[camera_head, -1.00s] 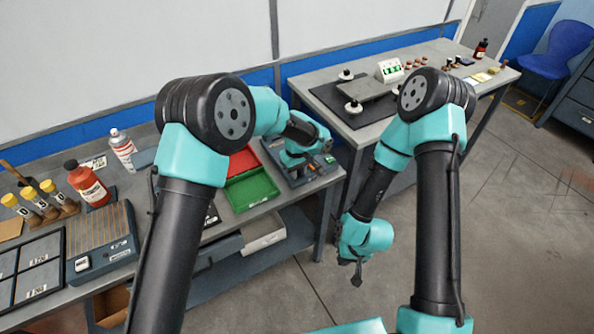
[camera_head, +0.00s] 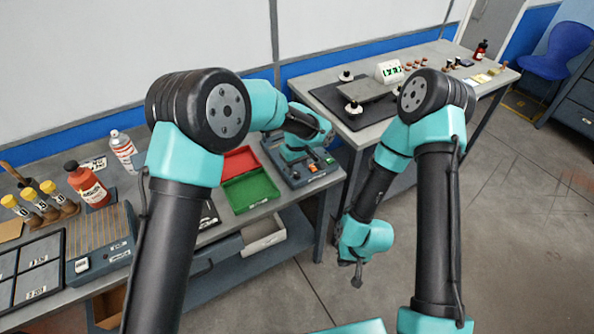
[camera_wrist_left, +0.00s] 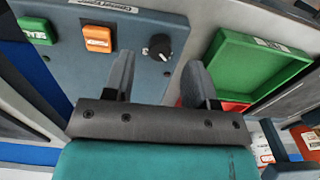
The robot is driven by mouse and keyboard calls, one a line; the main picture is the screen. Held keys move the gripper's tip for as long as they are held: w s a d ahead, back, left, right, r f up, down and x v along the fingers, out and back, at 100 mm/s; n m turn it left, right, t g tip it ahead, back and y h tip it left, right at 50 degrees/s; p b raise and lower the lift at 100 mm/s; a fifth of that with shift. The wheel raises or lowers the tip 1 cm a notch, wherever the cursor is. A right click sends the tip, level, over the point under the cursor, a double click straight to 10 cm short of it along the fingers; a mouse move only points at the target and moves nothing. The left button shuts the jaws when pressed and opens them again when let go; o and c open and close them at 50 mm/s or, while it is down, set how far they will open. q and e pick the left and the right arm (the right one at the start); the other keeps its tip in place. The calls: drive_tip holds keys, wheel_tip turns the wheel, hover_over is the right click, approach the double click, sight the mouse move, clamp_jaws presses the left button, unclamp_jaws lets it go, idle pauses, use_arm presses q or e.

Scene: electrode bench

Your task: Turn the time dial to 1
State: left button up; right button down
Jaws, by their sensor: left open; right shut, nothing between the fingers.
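The time dial is a small round black knob (camera_wrist_left: 158,46) with a light mark, on the blue-grey control box (camera_wrist_left: 190,14) in the left wrist view. My right gripper (camera_head: 357,275) is shut and empty, hanging over the floor.
A green tray (camera_head: 250,190) and a red tray (camera_head: 238,161) lie beside the box. Bottles (camera_head: 88,185) and yellow-capped vials (camera_head: 47,187) stand at the left of the bench. A second table (camera_head: 338,119) stands at the back right.

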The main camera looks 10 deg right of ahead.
sight(297, 173)
use_arm(q)
wheel_tip(297, 173, up, 14)
drive_tip(key=shift+r, duration=0.2)
drive_tip(key=shift+f, duration=0.15)
idle(0.4)
wheel_tip(297, 173, down, 16)
drive_tip(key=shift+r, duration=0.2)
idle(0.5)
drive_tip(key=shift+f, duration=0.95)
drive_tip(key=shift+r+m, duration=0.2)
drive_tip(key=shift+m, duration=3.9)
